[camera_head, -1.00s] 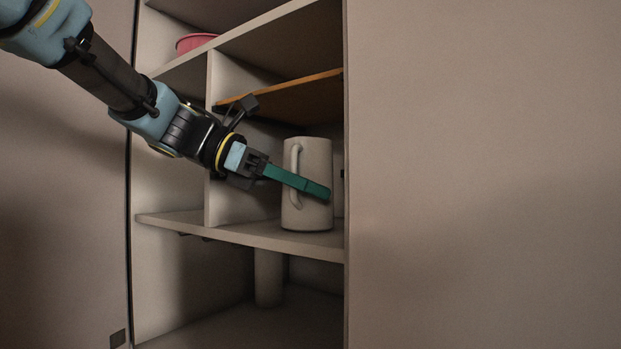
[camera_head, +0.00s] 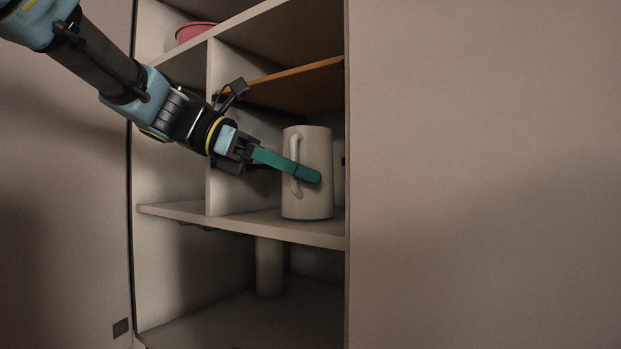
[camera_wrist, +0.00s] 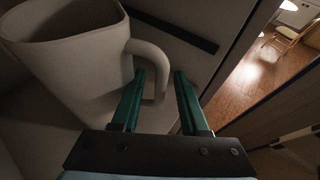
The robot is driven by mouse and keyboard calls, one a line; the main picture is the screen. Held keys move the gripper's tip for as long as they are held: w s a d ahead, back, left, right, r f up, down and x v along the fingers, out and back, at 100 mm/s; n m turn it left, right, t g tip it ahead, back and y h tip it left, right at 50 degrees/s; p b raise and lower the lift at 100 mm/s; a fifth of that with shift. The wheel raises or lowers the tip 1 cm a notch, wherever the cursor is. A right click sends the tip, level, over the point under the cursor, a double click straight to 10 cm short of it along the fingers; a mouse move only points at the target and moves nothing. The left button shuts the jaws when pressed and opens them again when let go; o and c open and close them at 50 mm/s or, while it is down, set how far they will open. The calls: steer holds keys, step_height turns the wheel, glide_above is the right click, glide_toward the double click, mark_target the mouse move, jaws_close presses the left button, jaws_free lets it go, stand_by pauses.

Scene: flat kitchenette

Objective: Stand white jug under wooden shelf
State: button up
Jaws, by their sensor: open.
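The white jug (camera_head: 317,148) stands upright on the pale cabinet board (camera_head: 250,226), below the sloping-looking wooden shelf (camera_head: 300,84). Its handle faces left, toward my arm. My gripper (camera_head: 310,176) reaches in from the left, its green fingers crossing in front of the handle and part of the jug's body. In the wrist view, the jug (camera_wrist: 75,72) fills the upper left. My gripper (camera_wrist: 160,72) is open there, with the handle (camera_wrist: 152,58) showing between and just beyond the fingertips. I cannot tell whether a finger touches it.
An upright divider (camera_head: 210,150) stands left of the jug, and the cabinet's right panel (camera_head: 480,170) is close on its right. A pink bowl (camera_head: 193,32) sits on the upper board. A pale cylinder (camera_head: 269,268) stands in the lower compartment.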

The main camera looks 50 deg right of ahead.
steer(key=b+v, duration=0.2)
steer(key=v, duration=0.8)
steer(key=shift+w+a, duration=0.2)
steer(key=w+a+f+t+y, duration=0.1)
steer(key=w+a+f+t, duration=0.2)
steer(key=w+a+f, duration=0.45)
steer(key=w+a+f+t, duration=0.3)
steer(key=w+f, duration=0.1)
steer(key=f, duration=0.6)
steer(key=w+a+f+t+y, duration=0.1)
steer(key=w+a+f+t, duration=0.2)
steer(key=w+a+f, duration=0.45)
steer(key=s+a+f+m+t+y, duration=0.1)
steer(key=a+f+m, duration=0.3)
steer(key=a+f, duration=0.4)
steer(key=s+a+f+m+t+y, duration=0.2)
steer(key=a+f+m+y, duration=0.2)
steer(key=a+f, duration=0.5)
steer(key=a, duration=0.6)
steer(key=shift+s+f+t, duration=0.2)
steer(key=shift+s+t, duration=0.1)
steer(key=shift+s, duration=0.1)
steer(key=shift+c, duration=0.3)
